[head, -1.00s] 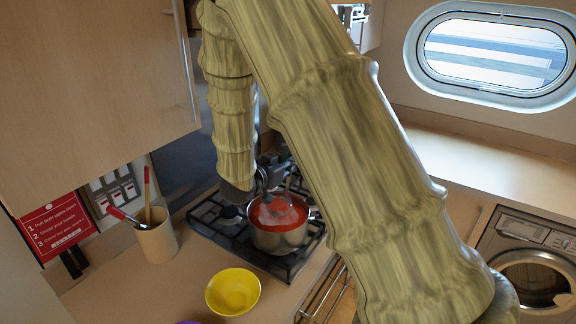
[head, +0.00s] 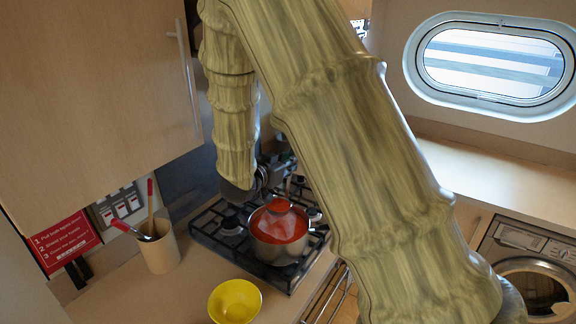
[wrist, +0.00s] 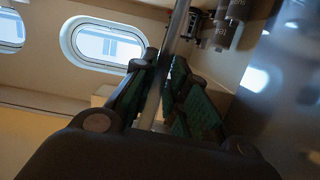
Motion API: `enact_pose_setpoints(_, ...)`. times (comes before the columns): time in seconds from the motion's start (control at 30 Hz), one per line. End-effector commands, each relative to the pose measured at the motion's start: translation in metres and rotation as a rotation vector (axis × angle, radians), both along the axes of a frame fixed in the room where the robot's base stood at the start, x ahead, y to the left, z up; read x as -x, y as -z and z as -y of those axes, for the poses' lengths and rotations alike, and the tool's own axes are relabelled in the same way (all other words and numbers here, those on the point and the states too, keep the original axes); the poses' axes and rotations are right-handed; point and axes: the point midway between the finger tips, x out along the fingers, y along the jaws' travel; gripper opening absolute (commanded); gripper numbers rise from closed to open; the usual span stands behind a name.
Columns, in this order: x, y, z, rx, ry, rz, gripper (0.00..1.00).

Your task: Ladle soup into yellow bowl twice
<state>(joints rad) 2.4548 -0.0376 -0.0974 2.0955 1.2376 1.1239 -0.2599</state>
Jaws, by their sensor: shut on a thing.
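The steel pot (head: 279,253) of red soup (head: 290,228) stands on the hob. My gripper (head: 272,172) is above the pot's back edge, partly hidden by my arm. In the wrist view my gripper (wrist: 160,85) is shut on a thin metal handle (wrist: 172,50), which seems to be the ladle's. The ladle's bowl (head: 279,205) looks red inside and sits at the back of the pot; I cannot tell whether it touches the soup. The yellow bowl (head: 235,302) stands on the counter in front of the pot, apart from it, and looks empty.
A beige holder (head: 160,252) with red-handled utensils stands on the counter left of the black hob (head: 218,232). A red sign (head: 66,240) is at far left. A wall cupboard (head: 85,95) hangs at upper left. A washing machine (head: 535,275) is at right.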

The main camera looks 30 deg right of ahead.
Motion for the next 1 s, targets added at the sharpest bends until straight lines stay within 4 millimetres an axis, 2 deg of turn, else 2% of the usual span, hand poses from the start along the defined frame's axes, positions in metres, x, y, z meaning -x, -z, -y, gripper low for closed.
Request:
enact_pose_setpoints(0.23,0.003,-0.001,-0.006,0.001,-0.001,0.001,0.00)
enact_pose_setpoints(1.0,0.040,-0.001,-0.072,0.000,-0.001,-0.001,0.00)
